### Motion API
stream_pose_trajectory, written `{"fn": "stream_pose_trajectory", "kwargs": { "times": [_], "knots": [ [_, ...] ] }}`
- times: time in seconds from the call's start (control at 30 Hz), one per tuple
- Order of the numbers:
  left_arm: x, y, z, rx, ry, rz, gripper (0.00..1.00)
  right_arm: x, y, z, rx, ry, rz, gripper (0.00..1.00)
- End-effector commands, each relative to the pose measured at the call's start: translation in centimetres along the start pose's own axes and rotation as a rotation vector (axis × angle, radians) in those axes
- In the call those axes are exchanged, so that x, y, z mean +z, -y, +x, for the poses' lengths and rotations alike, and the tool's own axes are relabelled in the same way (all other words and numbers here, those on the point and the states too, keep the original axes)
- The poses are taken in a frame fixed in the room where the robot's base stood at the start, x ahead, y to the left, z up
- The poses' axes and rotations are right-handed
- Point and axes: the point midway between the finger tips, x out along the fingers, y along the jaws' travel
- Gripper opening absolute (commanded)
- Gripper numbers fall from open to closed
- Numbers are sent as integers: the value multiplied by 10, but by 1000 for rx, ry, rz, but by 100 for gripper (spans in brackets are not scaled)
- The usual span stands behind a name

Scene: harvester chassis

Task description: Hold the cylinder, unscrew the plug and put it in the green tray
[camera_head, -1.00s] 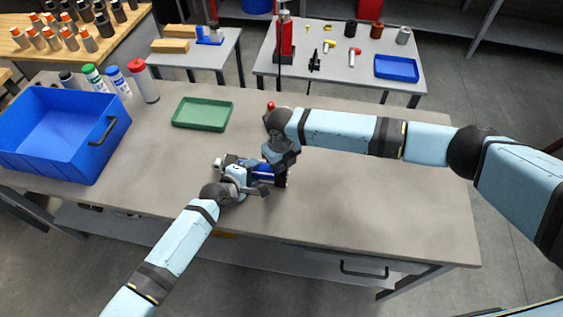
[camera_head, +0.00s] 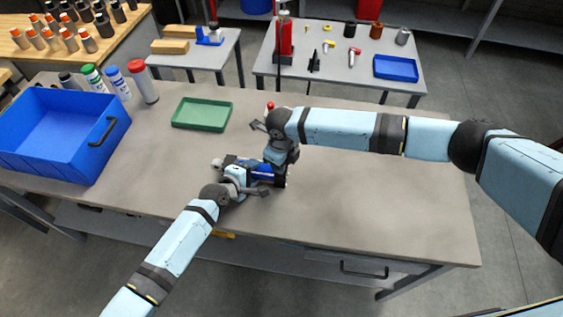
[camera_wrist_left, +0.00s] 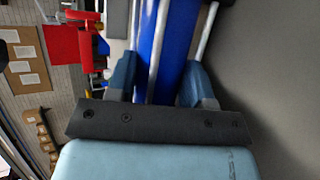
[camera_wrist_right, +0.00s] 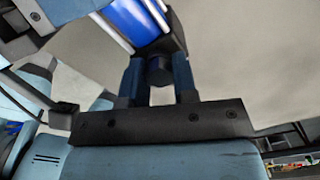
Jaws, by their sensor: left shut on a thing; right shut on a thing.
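The blue cylinder (camera_head: 262,171) with silver rods and black end blocks lies over the middle of the workbench. My left gripper (camera_head: 252,176) is shut around its body; the left wrist view shows the blue barrel (camera_wrist_left: 165,50) and rods between the fingers. My right gripper (camera_head: 281,160) is at the cylinder's right end. In the right wrist view its fingers (camera_wrist_right: 160,82) are shut on a dark round plug (camera_wrist_right: 160,72) at the black end block. I cannot tell how far the plug is threaded in. The green tray (camera_head: 202,113) is empty, behind and left of the cylinder.
A large blue crate (camera_head: 60,135) stands at the bench's left. Several bottles stand behind it, including a red-capped one (camera_head: 144,82). A red-topped thing (camera_head: 270,105) shows behind my right wrist. The bench's right front (camera_head: 380,215) is clear.

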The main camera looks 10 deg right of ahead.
Motion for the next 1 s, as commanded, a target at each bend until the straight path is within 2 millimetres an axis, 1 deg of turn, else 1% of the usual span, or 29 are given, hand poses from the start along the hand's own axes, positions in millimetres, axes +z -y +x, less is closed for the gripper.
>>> {"fn": "stream_pose_trajectory", "kwargs": {
  "times": [0.5,0.87,1.0],
  "knots": [
    [-1,0,0,1,-2,1,0,0,0,-18,0,1,1,0],
    [-1,-1,0,1,-1,1,0,0,0,-20,0,1,1,0],
    [-1,-1,0,1,-1,1,0,0,0,-27,-1,2,0,0]
  ]
}}
